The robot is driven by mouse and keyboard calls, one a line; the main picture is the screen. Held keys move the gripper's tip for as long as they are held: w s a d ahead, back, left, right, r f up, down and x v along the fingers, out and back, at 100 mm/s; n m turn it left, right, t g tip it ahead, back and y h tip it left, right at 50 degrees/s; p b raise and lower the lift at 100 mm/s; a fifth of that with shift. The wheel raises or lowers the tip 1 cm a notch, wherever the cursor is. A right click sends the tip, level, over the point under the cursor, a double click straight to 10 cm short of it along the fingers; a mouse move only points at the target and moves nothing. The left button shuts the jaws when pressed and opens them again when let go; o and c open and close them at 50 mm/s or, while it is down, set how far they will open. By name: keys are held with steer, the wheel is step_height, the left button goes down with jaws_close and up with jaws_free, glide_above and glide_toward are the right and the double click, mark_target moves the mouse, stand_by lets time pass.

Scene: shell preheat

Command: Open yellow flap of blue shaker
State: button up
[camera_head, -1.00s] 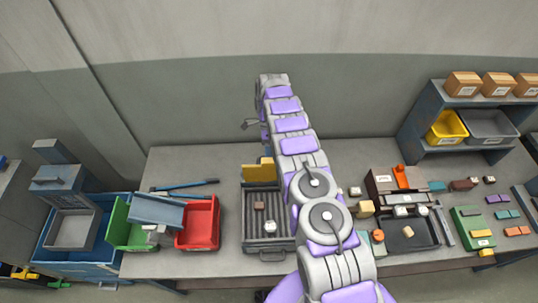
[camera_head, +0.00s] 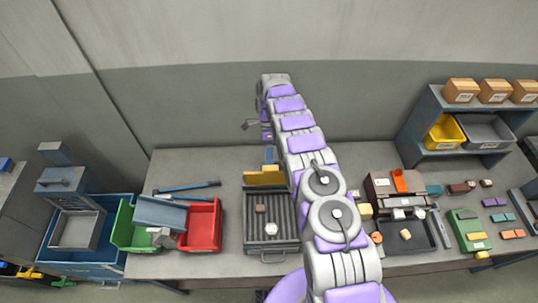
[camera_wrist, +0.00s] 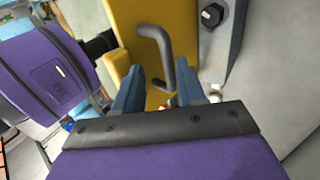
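The yellow flap (camera_head: 264,177) stands at the back of a dark ribbed tray (camera_head: 258,221) in the head view. In the wrist view the yellow flap (camera_wrist: 184,20) fills the upper middle, with a grey bent handle (camera_wrist: 166,52) on it. My gripper (camera_wrist: 158,75) has its two blue fingers spread, with the handle's lower end between them and gaps showing on both sides. In the head view my gripper (camera_head: 269,155) points down just behind the yellow flap. My arm hides part of this area, and I cannot clearly make out a blue shaker body.
A red bin (camera_head: 205,226) and a green bin (camera_head: 123,226) stand left of the tray. A black tray (camera_head: 418,242) and small blocks lie to the right. In the wrist view, a grey wall with a dark bolt (camera_wrist: 212,15) stands close right of the flap.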

steer(key=shift+s+r+b, duration=0.15)
steer(key=shift+s+b, duration=0.15)
steer(key=shift+b, duration=0.1)
steer(key=shift+s+d+b, duration=0.1)
steer(key=shift+s+b, duration=0.2)
steer(key=shift+s, duration=0.3)
steer(key=s+d+r+b, duration=0.1)
steer(key=s+d+b, duration=0.1)
steer(key=s, duration=1.2)
steer(key=shift+r+b, duration=0.2)
steer(key=shift+b, duration=0.5)
